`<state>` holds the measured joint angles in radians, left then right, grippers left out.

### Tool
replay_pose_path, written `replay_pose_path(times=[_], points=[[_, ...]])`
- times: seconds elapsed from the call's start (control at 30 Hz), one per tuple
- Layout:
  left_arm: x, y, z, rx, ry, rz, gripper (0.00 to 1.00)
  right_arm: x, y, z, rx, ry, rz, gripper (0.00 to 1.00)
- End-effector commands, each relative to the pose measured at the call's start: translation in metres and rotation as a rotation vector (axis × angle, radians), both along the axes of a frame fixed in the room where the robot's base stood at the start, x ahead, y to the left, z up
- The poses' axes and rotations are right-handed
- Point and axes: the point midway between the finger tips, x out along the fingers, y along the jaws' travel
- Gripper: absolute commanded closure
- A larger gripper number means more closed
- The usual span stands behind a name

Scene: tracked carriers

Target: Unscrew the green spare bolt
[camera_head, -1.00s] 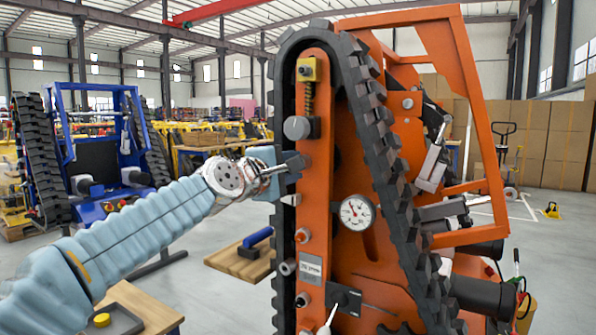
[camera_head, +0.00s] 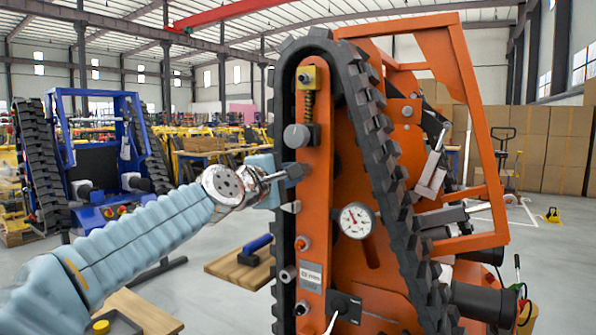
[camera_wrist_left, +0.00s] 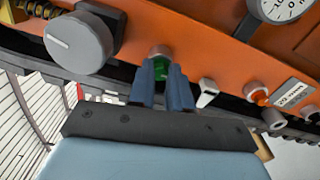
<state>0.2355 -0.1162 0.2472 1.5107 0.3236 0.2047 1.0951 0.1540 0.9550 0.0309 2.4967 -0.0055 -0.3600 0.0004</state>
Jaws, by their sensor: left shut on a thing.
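The green bolt (camera_wrist_left: 161,71) shows in the left wrist view as a green patch between my fingertips, at the orange side plate (camera_wrist_left: 215,62). My left gripper (camera_wrist_left: 165,82) is shut on it, one blue-grey finger on each side. In the head view my left gripper (camera_head: 298,172) reaches in from the left to the orange plate (camera_head: 316,200), below the grey round knob (camera_head: 297,136). There the bolt is hidden by the fingers. I cannot tell how far the bolt's thread is out. My right gripper is not in view.
The black track (camera_head: 372,125) loops around the plate. A pressure gauge (camera_head: 356,220) sits right of the gripper, and a pale pointed tab (camera_head: 291,207) just below it. A lever switch (camera_head: 343,306) is lower down.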

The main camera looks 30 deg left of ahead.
Motion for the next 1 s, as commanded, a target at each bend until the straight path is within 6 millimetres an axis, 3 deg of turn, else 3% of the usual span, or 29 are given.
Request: replay_pose_path(times=[0.1, 0.2, 0.33, 0.7, 1.0], points=[[0.001, -0.001, 0.006, -0.298, 0.032, -0.002, 1.0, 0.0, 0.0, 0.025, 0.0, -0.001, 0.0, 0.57], [0.0, 0.0, 0.003, -0.585, 0.052, 0.0, 1.0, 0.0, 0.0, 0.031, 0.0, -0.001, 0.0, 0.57], [0.0, 0.001, -0.001, -0.74, 0.061, 0.0, 1.0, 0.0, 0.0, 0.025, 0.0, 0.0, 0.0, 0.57], [0.0, 0.0, -0.001, -0.814, 0.068, 0.0, 1.0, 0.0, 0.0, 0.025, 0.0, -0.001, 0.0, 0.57], [0.0, 0.001, -0.001, -1.452, 0.117, 0.0, 1.0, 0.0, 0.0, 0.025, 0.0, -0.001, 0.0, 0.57]])
